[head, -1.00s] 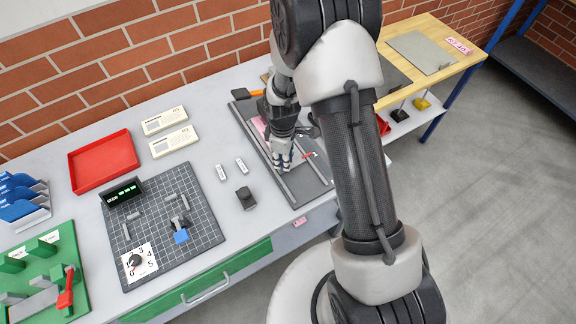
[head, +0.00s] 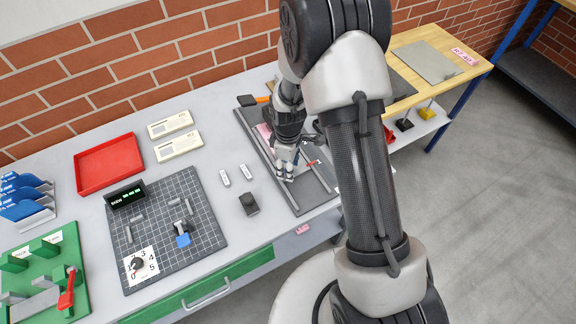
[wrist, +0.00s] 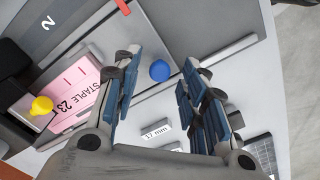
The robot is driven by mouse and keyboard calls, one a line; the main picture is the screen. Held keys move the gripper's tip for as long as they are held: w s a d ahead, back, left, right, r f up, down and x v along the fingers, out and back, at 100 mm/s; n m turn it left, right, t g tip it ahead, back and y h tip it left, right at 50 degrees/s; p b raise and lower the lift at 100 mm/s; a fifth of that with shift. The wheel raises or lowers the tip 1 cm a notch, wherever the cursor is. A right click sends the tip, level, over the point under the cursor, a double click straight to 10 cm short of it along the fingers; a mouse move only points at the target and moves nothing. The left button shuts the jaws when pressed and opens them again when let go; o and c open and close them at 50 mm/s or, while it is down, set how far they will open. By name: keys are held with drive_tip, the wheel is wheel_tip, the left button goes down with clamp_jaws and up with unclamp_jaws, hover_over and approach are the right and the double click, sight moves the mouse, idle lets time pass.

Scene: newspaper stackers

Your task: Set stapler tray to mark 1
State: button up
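The stapler station is a long dark board (head: 317,195) with light rails, at the right end of the grey bench. My gripper (head: 287,174) points down over it. In the wrist view my gripper (wrist: 160,63) has its fingers spread apart. A blue round knob (wrist: 160,70) shows between the fingers, over a grey plate; I cannot tell whether the fingers touch it. A red pointer (wrist: 123,7) shows at the top edge, and a white "2" (wrist: 47,22) is on the dark surface. A pink "STAPLE 23" label (wrist: 78,88) and a yellow knob (wrist: 41,105) are at left. Mark 1 is not visible.
A small block labelled "17 mm" (wrist: 155,130) lies beyond the rail. A black block (head: 249,203), a red tray (head: 109,163), a gridded mat (head: 205,237) and a green fixture (head: 75,299) stand left. A wooden table (head: 462,69) is at right.

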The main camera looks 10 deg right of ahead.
wheel_tip(320, 180, up, 12)
drive_tip(key=shift+f, duration=0.2)
idle(0.5)
drive_tip(key=s+d+r+m+t+b, duration=0.1)
drive_tip(key=s+r+m+t+b, duration=0.35)
drive_tip(key=s+r, duration=0.75)
drive_tip(key=s+d+r+m, duration=0.1)
drive_tip(key=s+r+m, duration=0.2)
drive_tip(key=s+m, duration=0.4)
drive_tip(key=s, duration=0.3)
drive_tip(key=shift+s+r+b, duration=0.35)
drive_tip(key=shift+b, duration=0.05)
